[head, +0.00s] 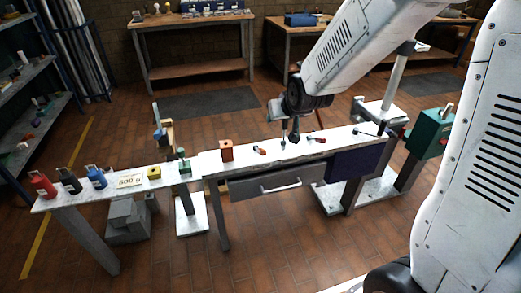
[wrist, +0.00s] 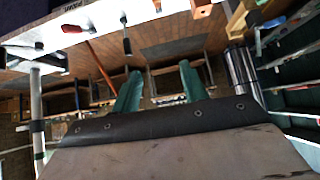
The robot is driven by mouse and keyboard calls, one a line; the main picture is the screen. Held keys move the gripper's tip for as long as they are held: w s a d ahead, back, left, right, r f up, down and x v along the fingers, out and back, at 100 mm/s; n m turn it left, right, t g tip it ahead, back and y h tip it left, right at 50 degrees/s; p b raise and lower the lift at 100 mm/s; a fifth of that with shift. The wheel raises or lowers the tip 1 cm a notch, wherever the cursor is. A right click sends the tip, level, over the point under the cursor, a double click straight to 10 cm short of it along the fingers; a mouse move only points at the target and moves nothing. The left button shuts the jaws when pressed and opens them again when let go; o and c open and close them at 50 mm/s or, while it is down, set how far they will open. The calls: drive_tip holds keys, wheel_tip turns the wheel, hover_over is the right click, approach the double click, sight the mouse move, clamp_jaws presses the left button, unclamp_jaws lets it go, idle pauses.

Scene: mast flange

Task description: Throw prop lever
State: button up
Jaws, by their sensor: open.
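No part is plainly marked as the prop lever. A green box (head: 428,133) at the right end of the bench carries a pale upright handle (head: 448,109) and a small red part on its side; I cannot tell if this is the lever. My gripper (head: 290,140) is above the white bench top, between small red and dark tools, well left of the green box. In the wrist view its two green fingers (wrist: 161,88) are spread apart with nothing between them. The green box is not clearly seen in the wrist view.
The white bench (head: 220,168) has a half-open drawer (head: 280,184) in front. An orange block (head: 226,150) stands on it. A post stand (head: 385,108) rises between my gripper and the green box. Red, black and blue weights (head: 96,177) stand at the left end. Open floor lies in front.

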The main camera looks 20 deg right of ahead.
sight(260, 149)
drive_tip(key=w+f+t, duration=0.2)
drive_tip(key=w+f, duration=0.1)
drive_tip(key=f, duration=0.2)
drive_tip(key=w+f+t, duration=0.2)
drive_tip(key=w+f, duration=0.2)
drive_tip(key=f, duration=0.2)
drive_tip(key=w+a+f+t, duration=0.1)
drive_tip(key=w+f+t, duration=0.1)
drive_tip(key=f, duration=0.4)
drive_tip(key=shift+w, duration=0.8)
drive_tip(key=f+t, duration=0.1)
drive_tip(key=f, duration=0.1)
drive_tip(key=s+f, duration=0.1)
drive_tip(key=f, duration=0.1)
drive_tip(key=s+f+t, duration=0.1)
drive_tip(key=f, duration=0.1)
drive_tip(key=shift+a+f+t, duration=0.2)
drive_tip(key=shift+f+t, duration=0.1)
drive_tip(key=shift+f, duration=0.05)
drive_tip(key=shift+t, duration=0.3)
drive_tip(key=w, duration=0.4)
drive_tip(key=w+f, duration=0.1)
drive_tip(key=w, duration=0.2)
drive_tip(key=shift+c, duration=0.3)
drive_tip(key=shift+r, duration=0.1)
clamp_jaws()
